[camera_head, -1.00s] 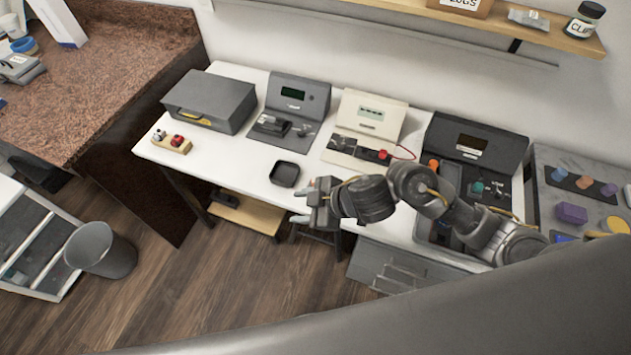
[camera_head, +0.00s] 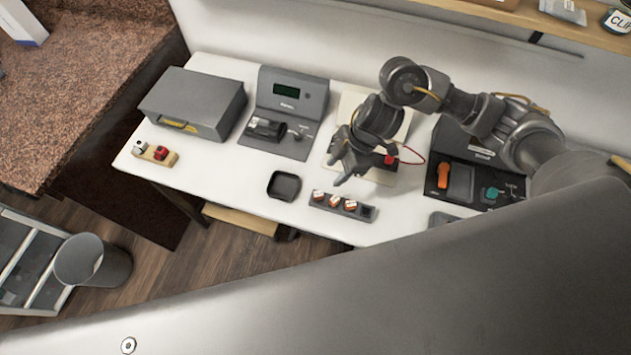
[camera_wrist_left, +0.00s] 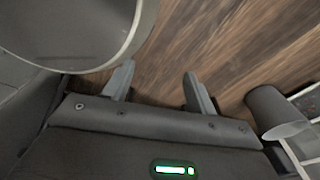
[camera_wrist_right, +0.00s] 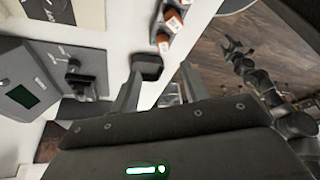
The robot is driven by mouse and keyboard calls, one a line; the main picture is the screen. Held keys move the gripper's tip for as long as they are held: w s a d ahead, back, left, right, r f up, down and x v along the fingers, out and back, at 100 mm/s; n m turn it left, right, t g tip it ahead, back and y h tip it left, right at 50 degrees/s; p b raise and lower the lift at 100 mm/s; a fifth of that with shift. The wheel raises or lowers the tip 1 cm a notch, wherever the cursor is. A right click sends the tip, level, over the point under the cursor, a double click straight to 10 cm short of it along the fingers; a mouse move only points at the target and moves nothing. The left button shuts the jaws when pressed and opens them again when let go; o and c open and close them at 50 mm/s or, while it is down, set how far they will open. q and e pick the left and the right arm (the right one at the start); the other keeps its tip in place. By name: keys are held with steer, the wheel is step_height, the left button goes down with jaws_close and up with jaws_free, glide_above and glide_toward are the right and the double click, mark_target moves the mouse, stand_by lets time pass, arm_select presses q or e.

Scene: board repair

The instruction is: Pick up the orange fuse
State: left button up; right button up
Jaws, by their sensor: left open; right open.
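A dark rack (camera_head: 366,213) near the table's front edge holds several small orange-and-white pieces (camera_head: 333,201) that look like fuses. One slot at its right end looks empty. I cannot tell which piece is the orange fuse. The pieces also show at the top of the right wrist view (camera_wrist_right: 172,20). My right gripper (camera_head: 337,171) is open and empty above the table, behind the rack, with its fingers downward. In the right wrist view its fingers (camera_wrist_right: 160,80) straddle the view of a small black tray. My left gripper (camera_wrist_left: 158,75) is open and empty above the wooden floor.
The small black tray (camera_head: 284,186) lies left of the rack. A grey tester (camera_head: 288,100) and a grey box (camera_head: 193,103) stand at the back. An orange part (camera_head: 443,174) sits on the right-hand station. A red-and-white block holder (camera_head: 154,153) is at the left. A bin (camera_head: 92,262) stands on the floor.

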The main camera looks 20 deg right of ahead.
mark_target(318, 193)
steer(key=x, duration=0.3)
steer(key=b+x, duration=0.1)
steer(key=shift+s+f, duration=0.3)
steer(key=shift+f, duration=0.1)
steer(key=shift+a+f, duration=0.2)
steer(key=shift+f, duration=0.2)
steer(key=x, duration=0.5)
steer(key=shift+a, duration=0.25)
arm_select(q)
steer(key=s, duration=0.1)
steer(key=s+f, duration=0.1)
steer(key=s, duration=0.1)
arm_select(e)
steer(key=shift+r, duration=0.1)
jaws_close()
arm_select(q)
steer(key=shift+w, duration=0.15)
arm_select(e)
steer(key=shift+r, duration=0.1)
